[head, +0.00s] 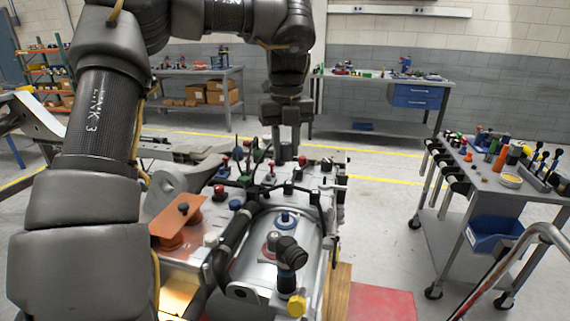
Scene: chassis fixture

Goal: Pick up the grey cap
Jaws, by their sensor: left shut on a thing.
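My left arm comes in from the left and reaches over the metal chassis fixture (262,213). My left gripper (286,152) points down at the far part of the fixture, its jaws close together. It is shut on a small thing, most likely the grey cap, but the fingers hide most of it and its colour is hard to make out. I cannot tell whether the thing touches the fixture. My right gripper is not in view.
The fixture carries red knobs (220,191), a blue cap (286,219), a yellow cap (297,305), an orange bracket (174,222) and black hoses. A wheeled cart (500,185) with parts stands right. A workbench (385,83) stands behind, with open floor between.

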